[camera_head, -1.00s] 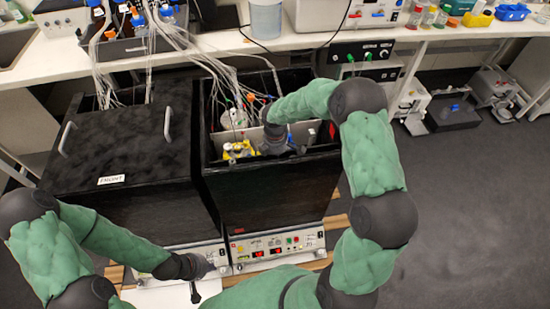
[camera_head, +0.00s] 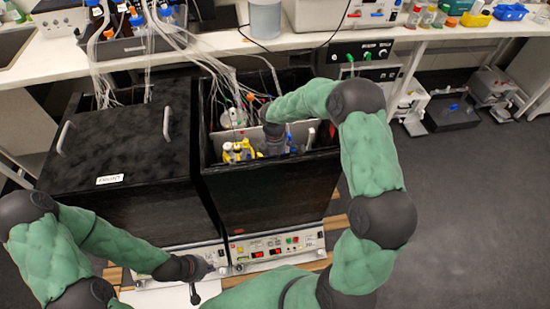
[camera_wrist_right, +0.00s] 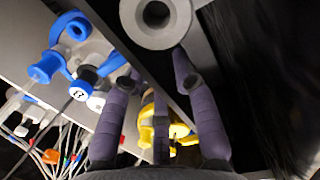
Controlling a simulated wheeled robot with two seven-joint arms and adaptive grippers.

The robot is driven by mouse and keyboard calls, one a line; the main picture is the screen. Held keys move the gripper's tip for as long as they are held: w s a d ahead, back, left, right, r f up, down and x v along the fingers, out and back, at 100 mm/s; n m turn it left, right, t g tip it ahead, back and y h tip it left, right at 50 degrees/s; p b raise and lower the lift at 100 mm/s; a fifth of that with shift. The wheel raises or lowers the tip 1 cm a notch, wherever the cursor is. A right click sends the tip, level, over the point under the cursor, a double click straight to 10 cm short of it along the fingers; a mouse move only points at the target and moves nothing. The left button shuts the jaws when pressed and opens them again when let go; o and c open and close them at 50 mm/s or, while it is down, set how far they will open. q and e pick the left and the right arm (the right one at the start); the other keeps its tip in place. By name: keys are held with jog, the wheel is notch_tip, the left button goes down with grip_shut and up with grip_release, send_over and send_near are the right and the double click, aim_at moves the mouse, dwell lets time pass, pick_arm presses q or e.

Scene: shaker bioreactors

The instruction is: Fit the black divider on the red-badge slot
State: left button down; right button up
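My right gripper (camera_head: 275,140) reaches down into the open right-hand black box, beside a light grey panel. In the right wrist view its purple-grey fingers (camera_wrist_right: 158,80) point into the box, with a dark diagonal strip (camera_wrist_right: 193,118) close by. I cannot tell whether that strip is the divider or a box edge, or whether the fingers hold it. No red badge shows clearly inside the box. My left gripper (camera_head: 198,280) is low in front of the boxes, its fingers apart and empty.
The open box (camera_head: 262,205) holds yellow and white fittings (camera_head: 238,151) and tubing. A closed black box (camera_head: 120,135) with two handles stands on its left. A control panel (camera_head: 275,248) is below. In the wrist view, blue-capped ports (camera_wrist_right: 65,40) and a grey cylinder (camera_wrist_right: 157,17) are near the fingers.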

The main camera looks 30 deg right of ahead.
pick_arm(q)
jog(key=shift+f, duration=0.35)
pick_arm(e)
notch_tip(320, 180, down, 6)
jog(key=s+a, duration=0.1)
jog(key=a, duration=0.1)
jog(key=shift+s+r+y, duration=0.2)
jog(key=shift+s+y, duration=0.1)
jog(key=r, duration=0.2)
jog(key=w+d+r, duration=0.1)
jog(key=r, duration=0.4)
jog(key=shift+w+d+r, duration=0.1)
jog(key=shift+w+d, duration=0.05)
jog(key=shift+d, duration=0.2)
pick_arm(q)
jog(key=shift+w+d+r+p, duration=0.15)
jog(key=shift+w+d+p, duration=0.2)
jog(key=shift+d, duration=0.1)
pick_arm(e)
jog(key=shift+w+a+r, duration=0.1)
jog(key=shift+r, duration=1.5)
jog(key=shift+w+a+r, duration=0.1)
jog(key=shift+r, duration=1.45)
